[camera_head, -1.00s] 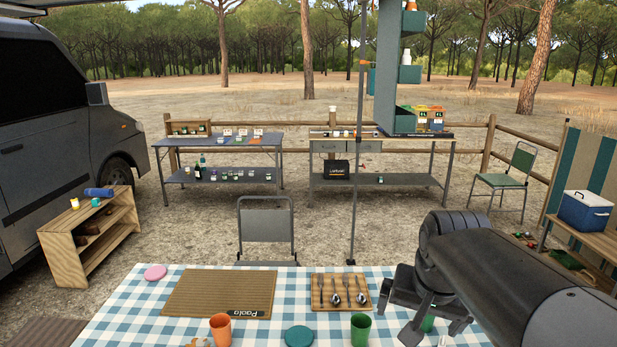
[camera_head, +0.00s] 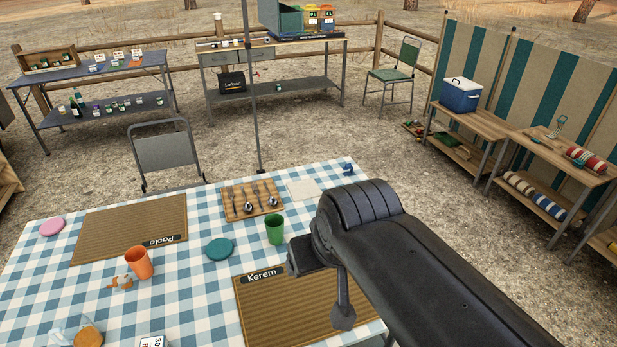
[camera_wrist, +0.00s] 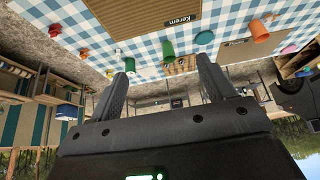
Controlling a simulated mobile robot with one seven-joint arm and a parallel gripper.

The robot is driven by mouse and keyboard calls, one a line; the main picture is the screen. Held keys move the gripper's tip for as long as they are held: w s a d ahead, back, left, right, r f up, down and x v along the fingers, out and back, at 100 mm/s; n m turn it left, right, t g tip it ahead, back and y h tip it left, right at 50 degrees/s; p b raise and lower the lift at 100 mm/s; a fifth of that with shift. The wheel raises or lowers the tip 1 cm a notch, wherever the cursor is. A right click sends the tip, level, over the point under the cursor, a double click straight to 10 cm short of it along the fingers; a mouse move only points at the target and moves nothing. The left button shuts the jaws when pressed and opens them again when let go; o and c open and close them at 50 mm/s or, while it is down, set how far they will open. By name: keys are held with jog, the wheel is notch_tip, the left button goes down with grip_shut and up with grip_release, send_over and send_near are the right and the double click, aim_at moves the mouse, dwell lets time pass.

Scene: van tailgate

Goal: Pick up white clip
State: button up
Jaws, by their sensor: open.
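I cannot make out the white clip for certain in either view. A small whitish object (camera_head: 57,336) lies at the lower left of the table in the head view, too small and cut off to identify. My gripper (camera_wrist: 166,63) is open, with its two dark fingers apart and nothing between them. In the head view my gripper (camera_head: 322,283) hangs by the right end of the Kerem placemat (camera_head: 285,318), right of the green cup (camera_head: 275,229). My arm hides part of the table's right side.
The checked table (camera_head: 195,270) also bears an orange cup (camera_head: 139,263), a teal disc (camera_head: 219,248), a cutlery board (camera_head: 238,205), and a small blue object (camera_head: 348,169) at its far right corner. A grey chair (camera_head: 166,155) stands behind. Shelves with a cooler (camera_head: 461,94) stand right.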

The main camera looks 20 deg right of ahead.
jog(key=c, duration=0.9)
jog(key=w+d+f+m+g, duration=0.2)
jog(key=w+d, duration=0.3)
jog(key=w, duration=0.7)
jog(key=w+d+f+m+g, duration=0.1)
jog(key=w+d, duration=0.5)
jog(key=w, duration=0.7)
jog(key=w+d+f+m+g, duration=0.1)
jog(key=w+d+f, duration=0.3)
jog(key=f, duration=0.4)
jog(key=w+d+f+m, duration=0.1)
jog(key=w+d+f, duration=0.3)
jog(key=d+f, duration=0.2)
jog(key=w+d+f+g, duration=0.1)
jog(key=w+d+f, duration=0.3)
jog(key=f, duration=0.6)
jog(key=shift+w+d+m+g, duration=0.3)
jog(key=shift+w+d+m, duration=0.1)
jog(key=shift+d, duration=0.15)
notch_tip(320, 180, down, 10)
jog(key=shift+s+d+r, duration=0.1)
jog(key=shift+s, duration=0.05)
